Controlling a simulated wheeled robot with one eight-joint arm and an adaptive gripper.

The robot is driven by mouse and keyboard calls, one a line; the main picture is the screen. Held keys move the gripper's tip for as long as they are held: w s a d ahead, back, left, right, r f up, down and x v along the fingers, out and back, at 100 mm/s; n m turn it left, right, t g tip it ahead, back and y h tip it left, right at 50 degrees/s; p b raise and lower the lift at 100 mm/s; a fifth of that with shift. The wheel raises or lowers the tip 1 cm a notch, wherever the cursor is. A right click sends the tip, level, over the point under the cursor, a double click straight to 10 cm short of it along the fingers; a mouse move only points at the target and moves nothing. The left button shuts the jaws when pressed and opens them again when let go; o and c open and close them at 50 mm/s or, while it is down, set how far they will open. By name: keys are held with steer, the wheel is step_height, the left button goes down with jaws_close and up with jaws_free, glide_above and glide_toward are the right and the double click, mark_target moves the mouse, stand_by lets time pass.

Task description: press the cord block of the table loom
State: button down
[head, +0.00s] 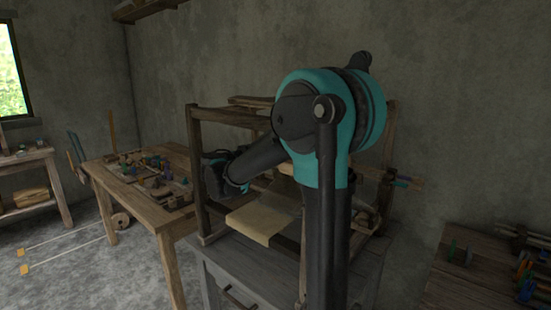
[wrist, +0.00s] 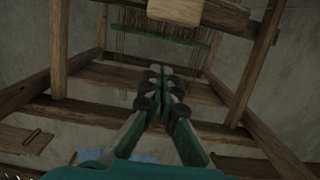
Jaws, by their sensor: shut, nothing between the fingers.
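The table loom (head: 197,165) is a brown wooden frame standing on a grey cabinet. My arm covers much of it in the head view. In the wrist view, its posts and bars (wrist: 60,50) surround my gripper (wrist: 160,72), which is shut and empty. A pale wooden block (wrist: 175,10) is cut off by the top edge of the wrist view, beyond my fingertips and apart from them. It may be the cord block, but I cannot be sure. A green bar (wrist: 130,32) with thin hanging cords lies behind the block.
A pale panel (head: 262,218) juts from the loom's front over the grey cabinet (head: 215,280). A wooden table (head: 125,190) with small coloured items stands left. Another table (head: 455,285) with coloured spools stands right. Loom posts stand close on both sides of my gripper.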

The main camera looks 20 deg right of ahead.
steer(key=w+d+f, duration=0.4)
steer(key=w+d, duration=0.1)
steer(key=d, duration=0.2)
steer(key=shift+d+f, duration=0.35)
steer(key=shift+f, duration=0.05)
